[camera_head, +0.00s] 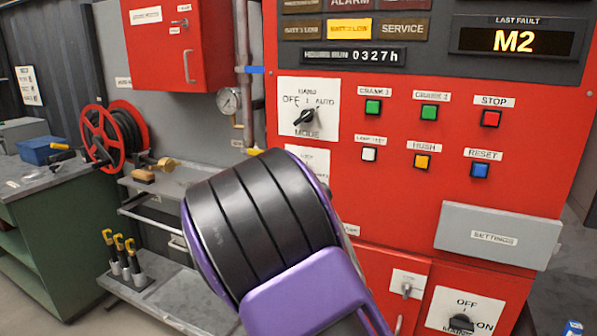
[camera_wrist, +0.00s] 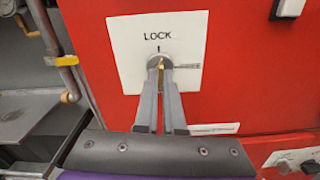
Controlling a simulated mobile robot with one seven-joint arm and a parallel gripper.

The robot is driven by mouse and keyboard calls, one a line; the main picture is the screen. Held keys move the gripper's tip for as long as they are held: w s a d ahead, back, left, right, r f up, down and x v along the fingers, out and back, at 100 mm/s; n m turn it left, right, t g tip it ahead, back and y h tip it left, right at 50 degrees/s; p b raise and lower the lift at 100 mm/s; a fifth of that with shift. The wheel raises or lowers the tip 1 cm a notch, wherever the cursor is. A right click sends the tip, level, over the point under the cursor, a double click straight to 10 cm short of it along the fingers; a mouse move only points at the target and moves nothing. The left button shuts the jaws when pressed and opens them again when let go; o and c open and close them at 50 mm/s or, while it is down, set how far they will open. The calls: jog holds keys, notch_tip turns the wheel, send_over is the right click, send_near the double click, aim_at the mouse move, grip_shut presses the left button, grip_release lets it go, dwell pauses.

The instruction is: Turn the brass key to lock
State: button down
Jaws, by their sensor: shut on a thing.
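In the wrist view, the brass key (camera_wrist: 160,62) shows as a thin gold edge in the lock on a white plate (camera_wrist: 130,40) marked LOCK. My gripper (camera_wrist: 160,68) has its two grey fingers closed together on the key, just below the LOCK mark. Most of the key is hidden between the fingertips, so its exact angle is hard to tell. A second small label to the right of the key is too blurred to read. In the head view, my purple and black wrist covers the fingers and key; only the plate's upper part (camera_head: 316,156) shows.
The red panel carries the mode knob (camera_head: 304,117) above the lock plate and several push buttons to the right. A grey settings cover (camera_head: 497,236) projects at lower right. A pressure gauge (camera_head: 229,99) and pipe stand left of the panel.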

jog(key=shift+r+n+p, duration=0.1)
jog(key=shift+n+p, duration=0.5)
jog(key=shift+n, duration=0.2)
jog(key=c, duration=1)
grip_release()
jog(key=shift+s, duration=0.1)
jog(key=v, duration=1.7)
jog(key=shift+s, duration=0.1)
